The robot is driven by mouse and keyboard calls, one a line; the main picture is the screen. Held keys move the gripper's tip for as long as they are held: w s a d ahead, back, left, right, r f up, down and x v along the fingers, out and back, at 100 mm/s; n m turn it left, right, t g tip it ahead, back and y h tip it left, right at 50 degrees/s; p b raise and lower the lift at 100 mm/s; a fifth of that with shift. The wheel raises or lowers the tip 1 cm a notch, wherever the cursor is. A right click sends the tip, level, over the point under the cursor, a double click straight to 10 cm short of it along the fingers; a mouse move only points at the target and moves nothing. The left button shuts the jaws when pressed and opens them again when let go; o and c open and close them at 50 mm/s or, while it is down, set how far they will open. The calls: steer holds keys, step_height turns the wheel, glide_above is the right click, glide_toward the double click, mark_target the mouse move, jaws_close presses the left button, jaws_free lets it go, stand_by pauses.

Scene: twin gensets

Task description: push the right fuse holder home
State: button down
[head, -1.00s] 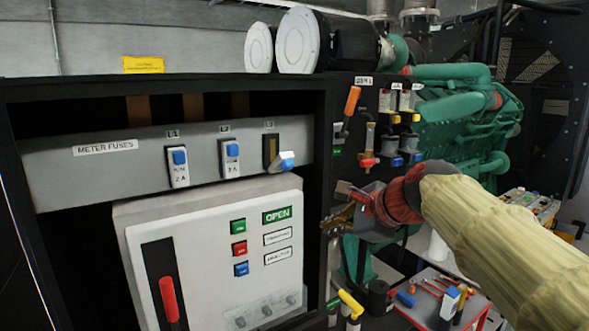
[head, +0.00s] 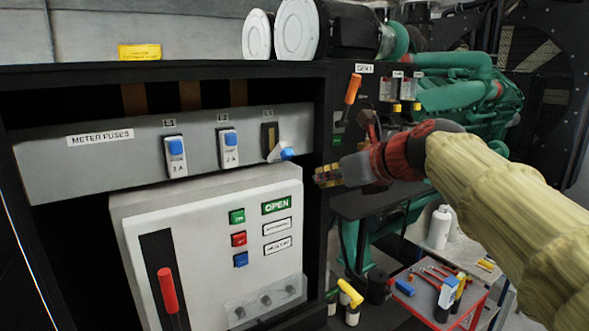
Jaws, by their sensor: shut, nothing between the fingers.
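The right fuse holder (head: 279,151), under the L3 label, is tilted out of its dark slot (head: 269,134) on the grey meter fuses panel (head: 60,165). Its blue end sticks out to the lower right. The other two fuse holders, the left one (head: 175,155) and the middle one (head: 229,148), sit flush and upright. My gripper (head: 318,177) is shut and empty, to the right of the right fuse holder and a little lower, apart from it, by the cabinet's right post.
Below the panel stands a white breaker box (head: 180,205) with a red lever (head: 168,291). An orange-handled lever (head: 352,89) is on the cabinet's right face. A red tool cart (head: 437,290) stands at lower right.

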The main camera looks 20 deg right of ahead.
mark_target(281, 156)
steer(key=shift+w+f, duration=0.1)
steer(key=w+a+f+p, duration=0.1)
steer(key=w+a+p, duration=0.1)
steer(key=w, duration=0.9)
steer(key=shift+a, duration=0.8)
steer(key=shift+s, duration=0.15)
steer(key=shift+r+p, duration=0.3)
steer(key=shift+p, duration=0.1)
